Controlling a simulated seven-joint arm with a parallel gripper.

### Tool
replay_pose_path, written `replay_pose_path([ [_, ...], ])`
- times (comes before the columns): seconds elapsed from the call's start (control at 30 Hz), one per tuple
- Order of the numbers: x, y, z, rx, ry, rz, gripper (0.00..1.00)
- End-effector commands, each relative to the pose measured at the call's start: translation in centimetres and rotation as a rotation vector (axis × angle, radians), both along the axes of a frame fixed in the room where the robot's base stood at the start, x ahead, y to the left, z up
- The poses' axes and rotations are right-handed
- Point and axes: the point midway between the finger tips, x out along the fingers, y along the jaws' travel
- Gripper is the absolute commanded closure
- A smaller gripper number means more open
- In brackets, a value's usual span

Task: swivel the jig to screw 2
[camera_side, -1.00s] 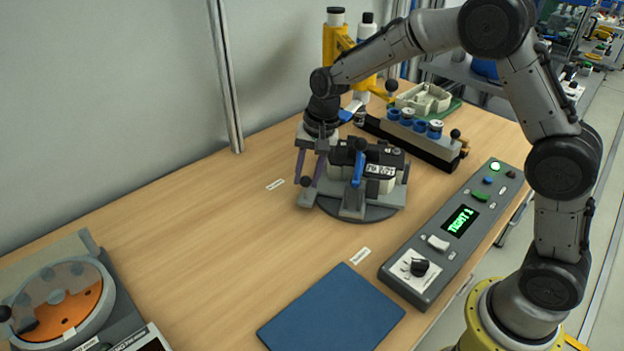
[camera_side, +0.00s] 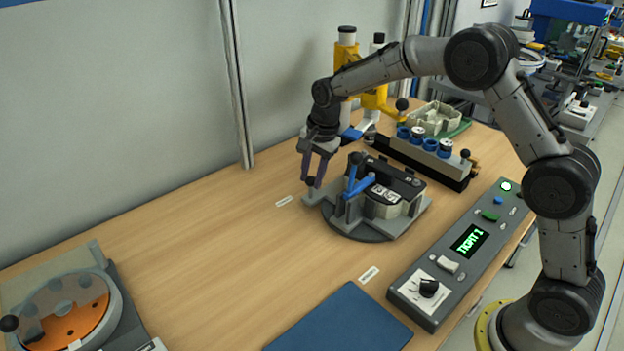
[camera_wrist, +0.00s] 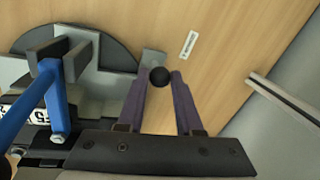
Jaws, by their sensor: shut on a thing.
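The jig (camera_side: 368,236) is a dark round turntable with grey blocks, holding a black-topped part (camera_side: 395,184) under a blue-handled clamp (camera_side: 358,184). My gripper (camera_side: 315,178) is at the jig's left side, with its purple fingers pointing down. It is shut on the black ball knob (camera_side: 310,182) on the jig's grey arm. In the wrist view the knob (camera_wrist: 159,76) sits between the two fingertips, and part of the jig (camera_wrist: 105,85) shows at the left. The control panel's green display (camera_side: 469,241) reads "TIGHT 1".
The control panel (camera_side: 440,290) stands right of the jig, with a blue mat (camera_side: 340,322) in front. A rack with blue cups (camera_side: 430,150) and a yellow stand (camera_side: 372,97) are behind. A round orange-disc device (camera_side: 70,310) is at the left front.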

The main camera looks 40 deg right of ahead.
Motion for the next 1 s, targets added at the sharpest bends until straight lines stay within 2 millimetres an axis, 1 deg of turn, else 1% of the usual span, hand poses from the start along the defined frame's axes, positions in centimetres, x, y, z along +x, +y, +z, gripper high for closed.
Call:
replay_pose_path([
  [0.33, 0.72, -0.71, 0.12, 0.001, -0.002, -0.074, 1.00],
  [0.9, 0.98, -1.06, 0.15, -0.002, -0.007, -0.090, 1.00],
  [0.93, 0.98, -1.07, 0.14, -0.002, -0.007, -0.090, 0.60],
  [1.0, 0.96, -1.05, 0.14, -0.002, -0.006, -0.089, 0.48],
])
